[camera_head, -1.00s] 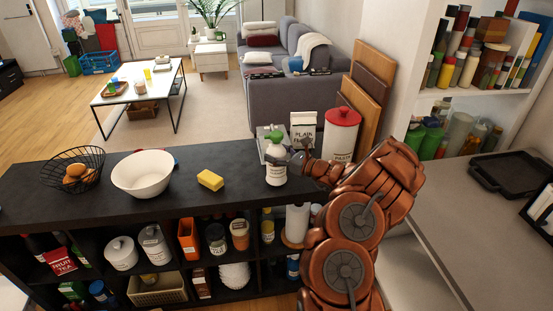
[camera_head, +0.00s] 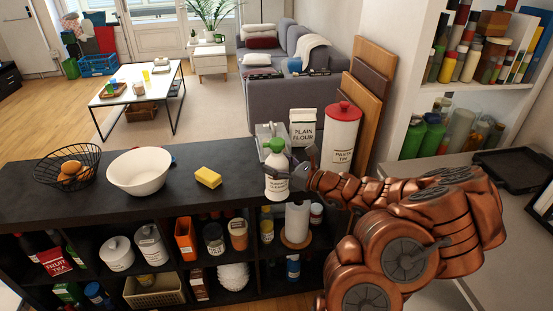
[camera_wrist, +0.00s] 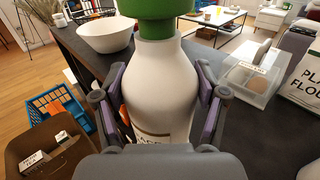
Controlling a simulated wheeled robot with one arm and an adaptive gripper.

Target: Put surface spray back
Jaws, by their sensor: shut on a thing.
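The surface spray (camera_head: 277,184) is a white bottle with a green spray head and a dark-lettered label. In the head view it is upright near the front edge of the dark shelf top (camera_head: 225,198), right of the yellow sponge. My gripper (camera_head: 290,182) comes from the right and is shut on the bottle. In the wrist view the bottle (camera_wrist: 158,85) fills the middle, with a finger pad against each side. Whether its base touches the top or hangs just clear I cannot tell. The shelf's cubes (camera_head: 205,271) below hold jars, bottles and a basket.
A yellow sponge (camera_head: 208,178), a white bowl (camera_head: 140,172) and a black wire basket (camera_head: 67,167) stand to the left. A flour bag (camera_head: 303,128), a red-lidded pasta tin (camera_head: 341,137) and boards (camera_head: 367,97) stand behind on the right. A paper roll (camera_head: 297,221) stands in a cube below.

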